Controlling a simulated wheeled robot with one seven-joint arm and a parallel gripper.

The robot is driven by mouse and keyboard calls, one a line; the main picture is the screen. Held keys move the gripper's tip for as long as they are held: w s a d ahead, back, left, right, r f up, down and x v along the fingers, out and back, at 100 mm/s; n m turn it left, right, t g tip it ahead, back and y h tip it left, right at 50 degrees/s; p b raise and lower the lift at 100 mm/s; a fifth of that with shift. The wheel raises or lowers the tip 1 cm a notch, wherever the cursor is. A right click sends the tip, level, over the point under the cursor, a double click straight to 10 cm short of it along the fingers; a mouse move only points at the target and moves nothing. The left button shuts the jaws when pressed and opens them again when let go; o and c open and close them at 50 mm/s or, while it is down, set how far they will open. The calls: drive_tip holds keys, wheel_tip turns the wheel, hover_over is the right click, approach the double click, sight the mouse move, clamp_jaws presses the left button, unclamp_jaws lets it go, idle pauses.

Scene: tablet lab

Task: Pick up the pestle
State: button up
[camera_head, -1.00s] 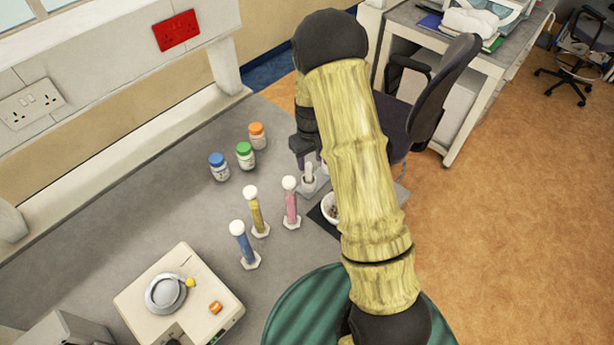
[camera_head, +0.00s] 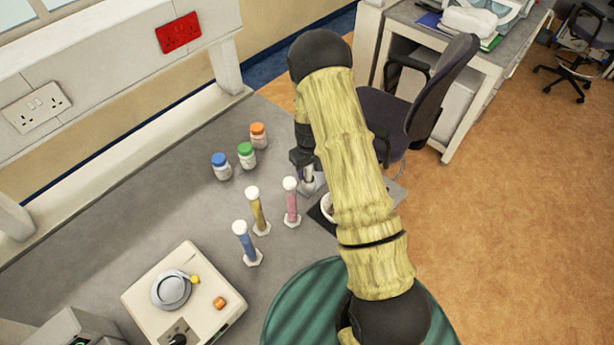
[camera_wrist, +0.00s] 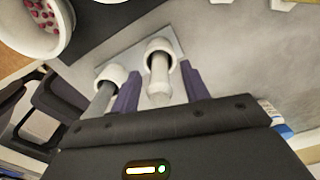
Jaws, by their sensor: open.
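The white pestle (camera_wrist: 159,82) stands upright with its lower end in a white round holder on a small grey plate (camera_wrist: 112,66). In the wrist view it is between the two purple fingers of my gripper (camera_wrist: 161,76), which is open, with a gap on each side. In the head view my gripper (camera_head: 304,163) is down over the pestle (camera_head: 308,174), and the arm hides part of that area. A second, greyer rod (camera_wrist: 102,98) stands in another white holder just left of the left finger.
A white bowl (camera_wrist: 68,22) of red tablets is close by; the arm partly covers it in the head view. Pink (camera_head: 291,205), yellow (camera_head: 257,212) and blue (camera_head: 245,243) tubes stand left of the gripper. Bottles (camera_head: 246,154) stand behind them. A device (camera_head: 215,320) is at front left.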

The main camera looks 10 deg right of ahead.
drive_tip(key=shift+c, duration=0.3)
clamp_jaws()
drive_tip(key=shift+r, duration=0.15)
wheel_tip(320, 180, up, 10)
drive_tip(key=b, duration=0.4)
drive_tip(key=shift+s, duration=0.1)
idle(0.5)
drive_tip(key=shift+s+d, duration=0.15)
drive_tip(key=shift+d, duration=0.05)
drive_tip(key=s+d+r+p, duration=0.1)
drive_tip(key=s+d+p, duration=0.2)
drive_tip(key=s, duration=0.8)
drive_tip(key=d, duration=0.2)
drive_tip(key=shift+s+d+r, duration=0.2)
drive_tip(key=shift+s+d, duration=0.1)
drive_tip(key=shift+d, duration=0.1)
